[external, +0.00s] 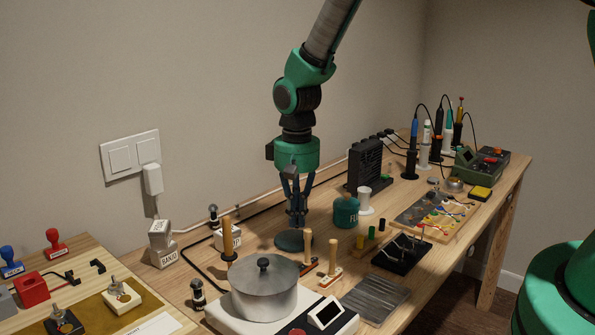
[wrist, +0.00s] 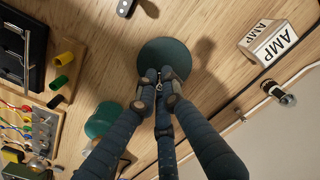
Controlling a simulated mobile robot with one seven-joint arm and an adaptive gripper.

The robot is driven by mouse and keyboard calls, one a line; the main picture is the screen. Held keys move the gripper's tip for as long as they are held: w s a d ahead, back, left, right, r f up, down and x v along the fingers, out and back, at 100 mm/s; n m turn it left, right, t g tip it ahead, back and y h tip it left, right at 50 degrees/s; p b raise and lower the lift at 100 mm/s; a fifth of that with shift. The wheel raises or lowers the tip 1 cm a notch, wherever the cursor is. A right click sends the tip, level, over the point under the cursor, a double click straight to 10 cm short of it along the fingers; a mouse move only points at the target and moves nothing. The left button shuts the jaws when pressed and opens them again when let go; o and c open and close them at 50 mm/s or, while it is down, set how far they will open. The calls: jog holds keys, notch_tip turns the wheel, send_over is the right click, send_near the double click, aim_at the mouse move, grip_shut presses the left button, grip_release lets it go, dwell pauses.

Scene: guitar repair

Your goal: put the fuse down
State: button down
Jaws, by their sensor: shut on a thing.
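My gripper (external: 297,222) points down over the workbench. It is shut on the fuse, a small thing of which only a bit of shiny metal (wrist: 158,83) shows between the fingertips in the wrist view. The fingertips also show there (wrist: 158,88). They are over a dark green round disc (external: 290,241) on the wood, which also shows in the wrist view (wrist: 168,54). I cannot tell whether the fuse touches the disc. The fuse is too small to make out in the external view.
A green lidded pot (external: 346,213) stands close to the right of my gripper. A white AMP block (external: 228,239) is to the left. A grey pot (external: 264,290) and upright wooden handles (external: 333,257) are in front; a black rack (external: 366,165) stands behind right.

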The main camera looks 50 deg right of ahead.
aim_at(297, 227)
jog(key=shift+f+b, duration=0.4)
jog(key=shift+f, duration=1.15)
jog(key=shift+f, duration=0.15)
jog(key=c, duration=1.9)
grip_release()
notch_tip(297, 227, up, 12)
jog(key=p, duration=0.2)
jog(key=shift+p, duration=0.3)
jog(key=shift+r, duration=0.25)
